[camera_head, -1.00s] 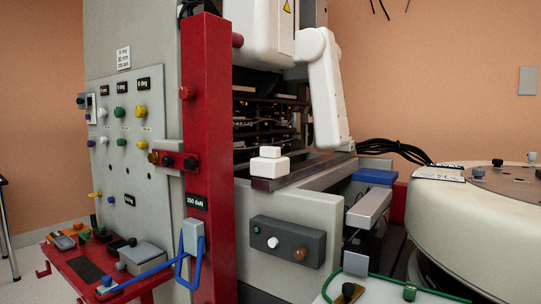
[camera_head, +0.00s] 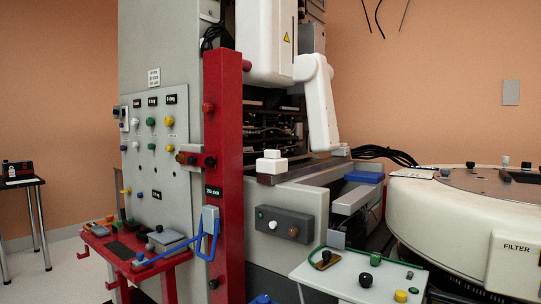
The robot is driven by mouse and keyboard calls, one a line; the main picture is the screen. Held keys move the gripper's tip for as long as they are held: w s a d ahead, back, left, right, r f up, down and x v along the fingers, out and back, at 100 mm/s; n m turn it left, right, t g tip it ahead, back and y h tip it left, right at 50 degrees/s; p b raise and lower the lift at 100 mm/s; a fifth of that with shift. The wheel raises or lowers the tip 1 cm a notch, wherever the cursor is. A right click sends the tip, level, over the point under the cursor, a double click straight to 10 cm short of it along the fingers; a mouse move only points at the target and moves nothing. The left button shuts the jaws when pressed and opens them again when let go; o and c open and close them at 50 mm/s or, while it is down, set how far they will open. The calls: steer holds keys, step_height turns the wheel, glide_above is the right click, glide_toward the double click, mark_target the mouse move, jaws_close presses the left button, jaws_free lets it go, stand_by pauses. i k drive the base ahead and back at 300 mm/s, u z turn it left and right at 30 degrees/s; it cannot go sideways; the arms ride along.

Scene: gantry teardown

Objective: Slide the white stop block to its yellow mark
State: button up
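The white stop block (camera_head: 271,164), a wide block with a smaller white block on top, sits at the near left end of a dark rail (camera_head: 305,166) on the grey machine bed. I cannot make out a yellow mark on or beside the rail. My gripper is not in view.
A red upright post (camera_head: 224,150) stands left of the block. A pale tray (camera_head: 345,277) with knobs and a large cream drum (camera_head: 450,225) stand at right. A small table (camera_head: 22,184) is at far left.

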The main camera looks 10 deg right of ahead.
mark_target(272, 163)
steer(key=k, duration=0.3)
steer(key=u, duration=1.1)
steer(key=i, duration=1.1)
steer(key=z, duration=1.15)
